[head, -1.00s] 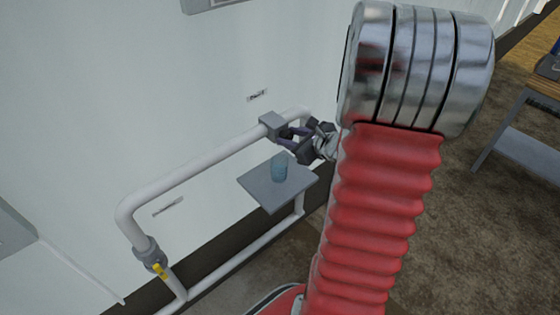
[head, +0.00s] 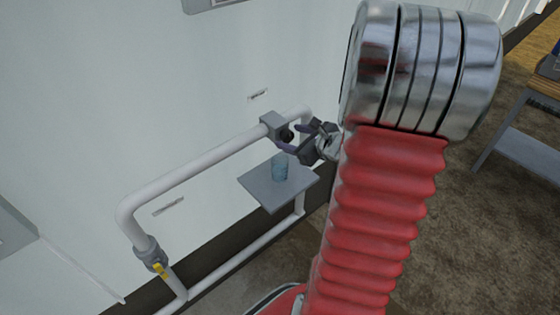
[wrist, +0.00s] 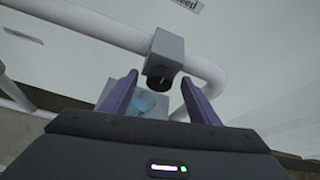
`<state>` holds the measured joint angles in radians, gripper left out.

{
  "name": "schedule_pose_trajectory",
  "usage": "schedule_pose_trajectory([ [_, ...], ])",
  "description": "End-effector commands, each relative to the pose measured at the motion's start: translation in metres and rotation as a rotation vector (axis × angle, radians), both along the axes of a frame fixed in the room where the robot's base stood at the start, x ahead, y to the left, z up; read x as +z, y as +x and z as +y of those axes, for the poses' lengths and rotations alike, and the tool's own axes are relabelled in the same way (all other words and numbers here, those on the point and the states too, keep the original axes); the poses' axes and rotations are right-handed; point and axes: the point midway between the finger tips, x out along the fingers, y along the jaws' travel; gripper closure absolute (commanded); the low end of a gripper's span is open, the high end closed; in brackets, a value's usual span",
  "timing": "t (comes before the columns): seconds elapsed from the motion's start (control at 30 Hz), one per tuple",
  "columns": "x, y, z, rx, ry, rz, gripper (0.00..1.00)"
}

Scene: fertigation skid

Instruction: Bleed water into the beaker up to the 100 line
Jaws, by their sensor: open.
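A clear bluish beaker (head: 280,167) stands on a small grey shelf (head: 268,194) below the pipe in the head view. In the wrist view the beaker (wrist: 150,103) is partly hidden behind my gripper; its level and marks are too small to read. A grey valve block with a dark knob (head: 287,135) sits on the upper pipe, and the block (wrist: 164,55) also shows in the wrist view. My gripper (wrist: 161,80) is open and empty, its purple fingers either side of the view of the knob. In the head view my gripper (head: 305,141) is just right of the knob, apart from it.
A white pipe loop (head: 190,172) runs along the wall, with a yellow-handled valve (head: 158,266) at its lower left. A small label (head: 258,96) is above the block. A wooden table (head: 540,98) stands at the right; floor between is clear.

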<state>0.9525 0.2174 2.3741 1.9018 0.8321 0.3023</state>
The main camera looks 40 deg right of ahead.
Motion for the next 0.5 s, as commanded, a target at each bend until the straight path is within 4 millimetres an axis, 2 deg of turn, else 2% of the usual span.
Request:
schedule_pose_trajectory([
  [0.5,0.031,-0.061,0.003,-0.001,-0.003,-0.002,0.45],
])
